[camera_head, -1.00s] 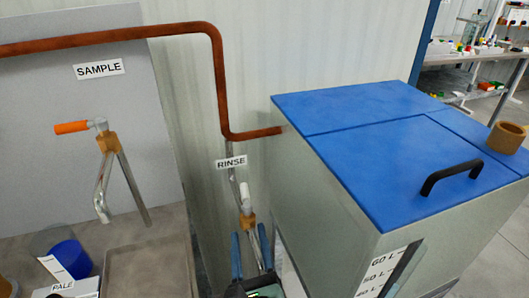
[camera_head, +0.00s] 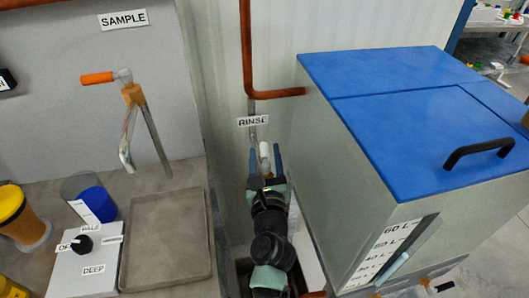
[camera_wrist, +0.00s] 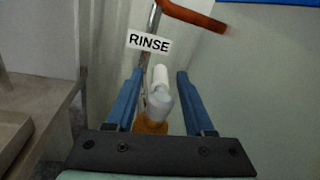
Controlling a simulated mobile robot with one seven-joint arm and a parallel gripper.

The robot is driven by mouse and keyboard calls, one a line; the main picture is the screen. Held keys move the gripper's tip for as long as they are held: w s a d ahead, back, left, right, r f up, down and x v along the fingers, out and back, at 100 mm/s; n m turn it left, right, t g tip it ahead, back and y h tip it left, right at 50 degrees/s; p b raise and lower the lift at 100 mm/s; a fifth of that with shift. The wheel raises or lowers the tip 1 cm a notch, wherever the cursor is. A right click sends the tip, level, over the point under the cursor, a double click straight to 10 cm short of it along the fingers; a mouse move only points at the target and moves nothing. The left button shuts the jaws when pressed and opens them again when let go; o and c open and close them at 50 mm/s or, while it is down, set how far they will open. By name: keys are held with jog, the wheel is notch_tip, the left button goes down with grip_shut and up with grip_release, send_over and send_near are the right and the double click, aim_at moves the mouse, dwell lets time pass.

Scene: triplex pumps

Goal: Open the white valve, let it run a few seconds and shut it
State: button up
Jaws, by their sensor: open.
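The white valve handle (camera_head: 264,152) sits on a brass valve body below the RINSE label (camera_head: 252,121), in the gap between the grey counter and the blue-lidded tank. In the wrist view the white handle (camera_wrist: 160,90) stands between my two blue fingers, with a gap on each side. My gripper (camera_head: 265,152) is open around the handle, and my arm reaches up to it from below. The wrist view shows the open gripper (camera_wrist: 160,78) too. The brass body (camera_wrist: 150,125) is partly hidden behind the palm and the handle.
The blue-lidded tank (camera_head: 400,115) stands close on the right. The counter with a shallow tray (camera_head: 166,240) is close on the left. A SAMPLE tap with an orange handle (camera_head: 97,78) stands above the counter. A copper pipe (camera_head: 247,50) runs down the wall.

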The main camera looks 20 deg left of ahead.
jog(key=shift+w+a, duration=0.25)
jog(key=shift+w, duration=0.3)
grip_shut()
dwell(1.1)
